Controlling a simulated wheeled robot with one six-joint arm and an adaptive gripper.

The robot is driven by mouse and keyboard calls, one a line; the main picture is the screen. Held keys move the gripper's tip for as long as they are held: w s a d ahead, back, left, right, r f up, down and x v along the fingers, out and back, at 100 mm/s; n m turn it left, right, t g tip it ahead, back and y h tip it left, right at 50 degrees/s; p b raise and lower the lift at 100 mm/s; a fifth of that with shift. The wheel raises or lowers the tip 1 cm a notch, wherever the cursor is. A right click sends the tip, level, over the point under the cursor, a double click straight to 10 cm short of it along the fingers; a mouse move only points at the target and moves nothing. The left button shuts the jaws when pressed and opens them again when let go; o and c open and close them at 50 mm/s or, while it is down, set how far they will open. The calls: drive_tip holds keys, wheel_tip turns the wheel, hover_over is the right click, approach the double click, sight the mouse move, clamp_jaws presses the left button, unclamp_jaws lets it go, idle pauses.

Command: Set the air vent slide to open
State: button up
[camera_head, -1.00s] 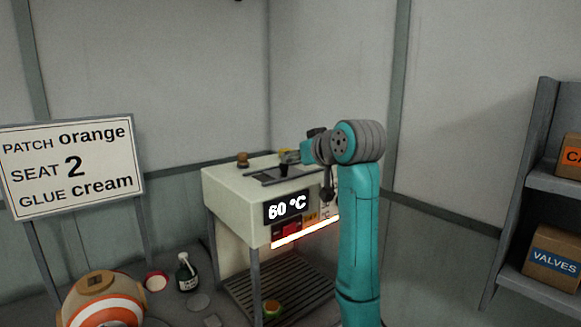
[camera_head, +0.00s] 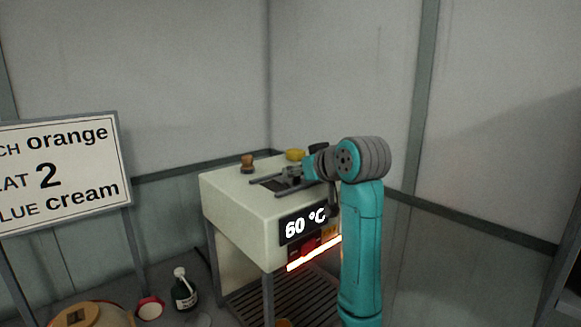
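The cream press cabinet (camera_head: 235,205) stands in the middle of the head view, its display reading 60 °C. On its top is the air vent slide (camera_head: 272,184), a dark patch between two grey rails. Whether the dark patch is an opening or a plate is hard to tell. My gripper (camera_head: 291,174) is low over the right part of the slide and hides some of it. Its fingers are small and dark, so I cannot tell whether they are open, shut or touching the slide's handle.
A brown knob (camera_head: 247,163) and a yellow piece (camera_head: 295,154) are on the cabinet top behind the slide. A glowing strip (camera_head: 314,254) runs along the front. A sign (camera_head: 62,172), a dark bottle (camera_head: 183,290) and a red-rimmed cup (camera_head: 150,308) are to the left.

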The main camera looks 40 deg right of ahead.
drive_tip(key=shift+w+f, duration=0.15)
drive_tip(key=shift+w, duration=0.1)
drive_tip(key=shift+c, duration=0.2)
clamp_jaws()
drive_tip(key=d, duration=0.8)
drive_tip(key=shift+w, duration=0.1)
drive_tip(key=shift+o, duration=0.2)
unclamp_jaws()
drive_tip(key=shift+d, duration=0.2)
drive_tip(key=shift+a, duration=0.1)
